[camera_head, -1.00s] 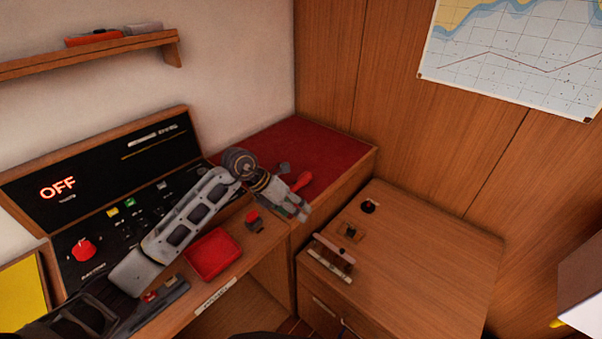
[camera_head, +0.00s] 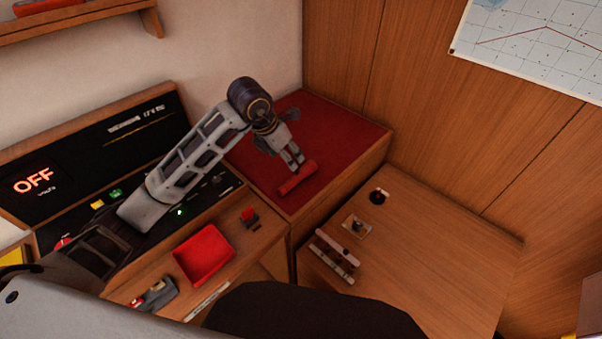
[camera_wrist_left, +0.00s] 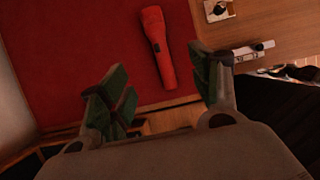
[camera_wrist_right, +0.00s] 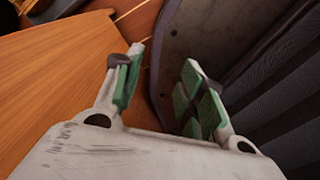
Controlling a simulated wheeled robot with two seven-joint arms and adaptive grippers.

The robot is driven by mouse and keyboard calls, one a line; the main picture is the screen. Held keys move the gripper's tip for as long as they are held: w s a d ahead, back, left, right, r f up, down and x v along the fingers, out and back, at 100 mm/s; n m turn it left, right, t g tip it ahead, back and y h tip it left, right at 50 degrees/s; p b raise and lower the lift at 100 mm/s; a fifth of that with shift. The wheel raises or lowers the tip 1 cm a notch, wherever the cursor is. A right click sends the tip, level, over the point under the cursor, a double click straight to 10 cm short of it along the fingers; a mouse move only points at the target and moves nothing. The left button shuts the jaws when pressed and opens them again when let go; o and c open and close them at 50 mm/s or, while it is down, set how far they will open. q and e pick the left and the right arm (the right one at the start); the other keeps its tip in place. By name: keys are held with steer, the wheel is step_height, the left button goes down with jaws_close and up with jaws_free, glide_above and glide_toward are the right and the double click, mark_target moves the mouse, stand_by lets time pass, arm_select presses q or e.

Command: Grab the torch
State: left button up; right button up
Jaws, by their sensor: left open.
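The torch (camera_head: 298,177) is a red cylinder lying on the dark red mat (camera_head: 335,130) of the raised corner bench. In the left wrist view the torch (camera_wrist_left: 157,44) lies between and ahead of the two green-padded fingers, its wide head pointing away. My left gripper (camera_head: 294,165) is open, with its fingertips just behind the torch in the head view; I cannot tell whether they touch it.
A red tray (camera_head: 204,255) stands on the desk before the switch panel (camera_head: 110,140), whose display reads OFF. A wooden cabinet (camera_head: 430,250) with small fittings stands right of the bench. The mat beyond the torch is clear.

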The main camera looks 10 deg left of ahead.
arm_select(q)
glide_above(300, 173)
steer(key=s+a, duration=0.1)
steer(key=s, duration=0.1)
steer(key=shift+s+a+f+p, duration=0.1)
steer(key=shift+f+p, duration=0.15)
steer(key=shift+f, duration=1.75)
steer(key=shift+s+a+f+p, duration=0.1)
steer(key=shift+f+p, duration=0.1)
steer(key=shift+f, duration=1.8)
arm_select(e)
steer(key=shift+s+a+r, duration=0.1)
steer(key=shift+r, duration=0.35)
arm_select(q)
steer(key=shift+w, duration=0.1)
steer(key=shift+p+x, duration=0.45)
steer(key=shift+x, duration=2.1)
arm_select(e)
steer(key=shift+r, duration=0.65)
arm_select(q)
steer(key=shift+w, duration=0.15)
steer(key=shift+c, duration=0.2)
steer(key=c, duration=1.2)
